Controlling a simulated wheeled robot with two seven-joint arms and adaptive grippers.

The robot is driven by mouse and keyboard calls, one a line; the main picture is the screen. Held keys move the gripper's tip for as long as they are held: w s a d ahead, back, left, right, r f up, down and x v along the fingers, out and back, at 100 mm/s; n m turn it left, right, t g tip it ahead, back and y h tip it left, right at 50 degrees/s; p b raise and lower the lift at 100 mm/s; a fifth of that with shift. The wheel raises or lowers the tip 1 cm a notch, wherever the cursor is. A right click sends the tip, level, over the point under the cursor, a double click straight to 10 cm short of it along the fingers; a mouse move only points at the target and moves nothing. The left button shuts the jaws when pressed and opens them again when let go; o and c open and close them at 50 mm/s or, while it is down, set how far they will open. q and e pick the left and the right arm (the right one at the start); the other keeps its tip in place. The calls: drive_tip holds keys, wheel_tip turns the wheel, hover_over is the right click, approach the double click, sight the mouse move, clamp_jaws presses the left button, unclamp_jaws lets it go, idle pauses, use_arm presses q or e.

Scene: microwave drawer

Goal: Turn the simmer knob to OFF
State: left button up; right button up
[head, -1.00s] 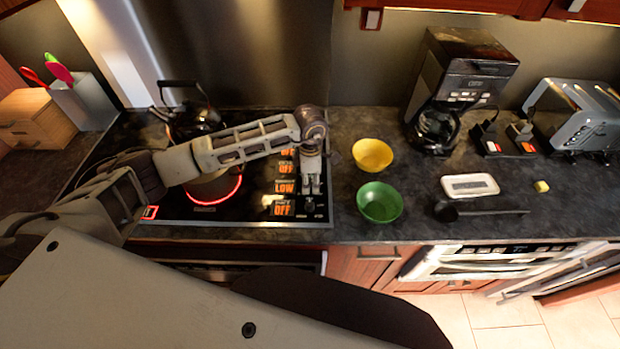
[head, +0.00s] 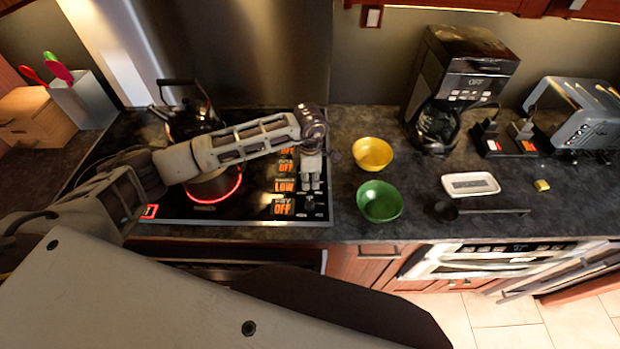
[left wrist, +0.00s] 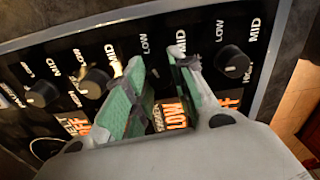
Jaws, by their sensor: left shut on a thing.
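The cooktop (head: 240,213) has a column of knobs and orange labels along its right side. One label reads LOW (head: 285,186), with an OFF label (head: 283,208) in front of it. My left gripper (head: 313,188) points down over the knob beside the LOW label and is shut on it. In the left wrist view, the two green-padded fingers (left wrist: 158,75) reach to the panel around that spot, and the LOW label (left wrist: 172,114) shows between them. The fingers hide the knob itself, so its pointer cannot be read. My right gripper is not in view.
Neighbouring knobs, one to the right (left wrist: 235,62) and one to the left (left wrist: 97,82), stand close to the fingers. A yellow bowl (head: 373,154) and a green bowl (head: 380,202) stand right of the cooktop.

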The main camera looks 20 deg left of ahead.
use_arm(q)
drive_tip(key=shift+n+b, duration=1.05)
drive_tip(key=shift+n, duration=0.35)
drive_tip(key=n+b, duration=0.2)
drive_tip(key=n, duration=0.1)
drive_tip(key=shift+n, duration=0.3)
drive_tip(key=n+b, duration=0.2)
drive_tip(key=n, duration=0.2)
drive_tip(key=shift+n+b, duration=0.45)
drive_tip(key=shift+n, duration=1.05)
drive_tip(key=shift+r, duration=0.1)
drive_tip(key=o, duration=1)
drive_tip(key=shift+o, duration=0.2)
